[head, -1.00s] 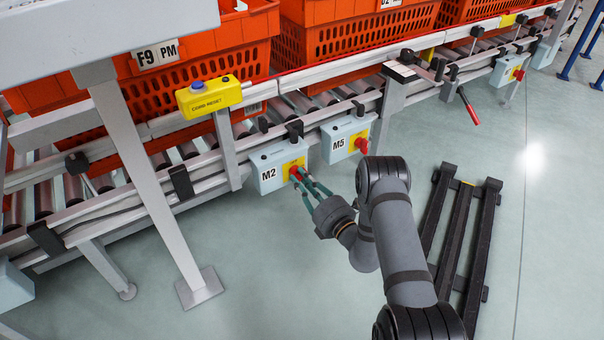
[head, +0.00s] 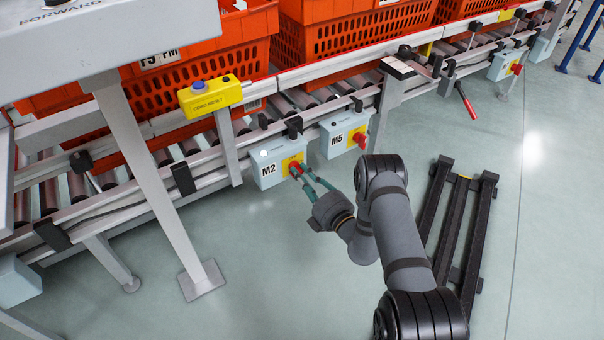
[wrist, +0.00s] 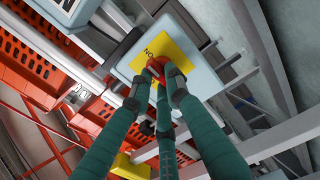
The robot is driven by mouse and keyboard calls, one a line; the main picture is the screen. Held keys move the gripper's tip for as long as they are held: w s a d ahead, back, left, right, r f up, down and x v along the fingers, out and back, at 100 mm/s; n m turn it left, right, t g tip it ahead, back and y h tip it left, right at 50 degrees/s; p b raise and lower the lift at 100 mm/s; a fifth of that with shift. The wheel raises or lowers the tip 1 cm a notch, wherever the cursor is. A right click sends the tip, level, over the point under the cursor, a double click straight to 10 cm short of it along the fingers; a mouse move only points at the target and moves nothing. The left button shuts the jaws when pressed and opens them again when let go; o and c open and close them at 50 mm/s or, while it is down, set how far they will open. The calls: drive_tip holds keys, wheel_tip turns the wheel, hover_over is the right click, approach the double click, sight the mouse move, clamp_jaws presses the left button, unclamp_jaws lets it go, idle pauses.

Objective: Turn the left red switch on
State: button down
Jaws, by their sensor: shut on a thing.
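The left red switch (head: 295,168) sits on a yellow plate on the front of the pale blue M2 box (head: 268,170). In the wrist view the red knob (wrist: 156,68) stands in front of its yellow plate (wrist: 172,48), partly hidden by the fingers. My gripper (head: 302,173), with green fingers, is shut on this knob; the fingertips (wrist: 158,80) touch it from both sides. A small bright white spot (head: 264,153) shows on top of the M2 box. The right red switch (head: 359,138) on the M5 box (head: 338,139) is untouched.
Orange totes (head: 340,42) stand on the roller conveyor behind the boxes. A yellow reset box (head: 210,95) is mounted on the rail above left. A grey post (head: 150,180) stands at left. A black frame (head: 455,225) lies on the floor at right; open floor surrounds it.

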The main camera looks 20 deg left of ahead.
idle(0.3)
drive_tip(key=c, duration=1.8)
unclamp_jaws()
drive_tip(key=shift+o, duration=0.7)
drive_tip(key=v, duration=1.2)
drive_tip(key=x, duration=1.2)
